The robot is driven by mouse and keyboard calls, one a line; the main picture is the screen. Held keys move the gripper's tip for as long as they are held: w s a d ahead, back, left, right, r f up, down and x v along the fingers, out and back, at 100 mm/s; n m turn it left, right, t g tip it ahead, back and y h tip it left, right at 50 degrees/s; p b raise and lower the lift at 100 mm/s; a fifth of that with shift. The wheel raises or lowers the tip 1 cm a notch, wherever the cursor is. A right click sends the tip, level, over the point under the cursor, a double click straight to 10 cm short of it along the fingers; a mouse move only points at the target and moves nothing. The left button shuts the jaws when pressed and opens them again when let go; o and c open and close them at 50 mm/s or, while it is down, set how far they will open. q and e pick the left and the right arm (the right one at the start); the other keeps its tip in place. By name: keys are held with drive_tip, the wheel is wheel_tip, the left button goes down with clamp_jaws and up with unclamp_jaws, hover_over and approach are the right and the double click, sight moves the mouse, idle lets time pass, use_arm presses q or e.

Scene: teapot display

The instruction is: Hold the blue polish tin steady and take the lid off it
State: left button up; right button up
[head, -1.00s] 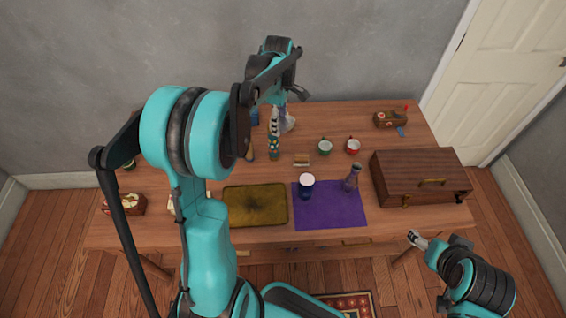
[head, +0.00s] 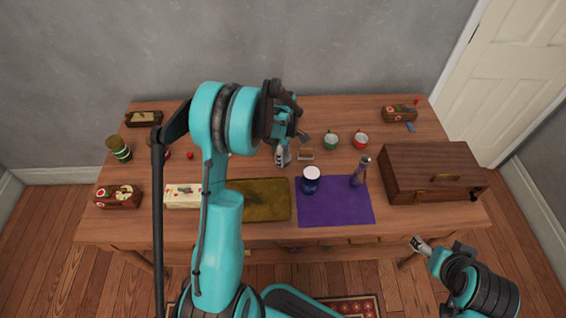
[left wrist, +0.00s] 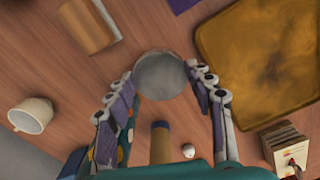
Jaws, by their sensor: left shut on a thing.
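A blue tin (head: 311,186) with a white top stands upright on the purple mat (head: 340,212). My left gripper (head: 283,156) is behind it and slightly left, apart from it. In the left wrist view, my left gripper (left wrist: 160,82) has its fingertips on both sides of a round pale grey thing (left wrist: 161,73). It is shut on this thing; I cannot tell whether it is a lid. The mat's corner (left wrist: 182,4) shows at the top there, without the tin. My right gripper (head: 418,243) is off the table's front edge, away from the tin; its jaws are too small to judge.
A purple bottle (head: 359,174) stands right of the tin, and a wooden chest (head: 432,174) beyond it. A dark yellow tray (head: 265,201) lies left of the mat. My left arm hides some of the table.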

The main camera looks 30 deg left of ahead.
use_arm(q)
wheel_tip(320, 180, down, 4)
drive_tip(key=shift+r+b, duration=0.1)
drive_tip(key=shift+b, duration=0.5)
drive_tip(key=o, duration=1)
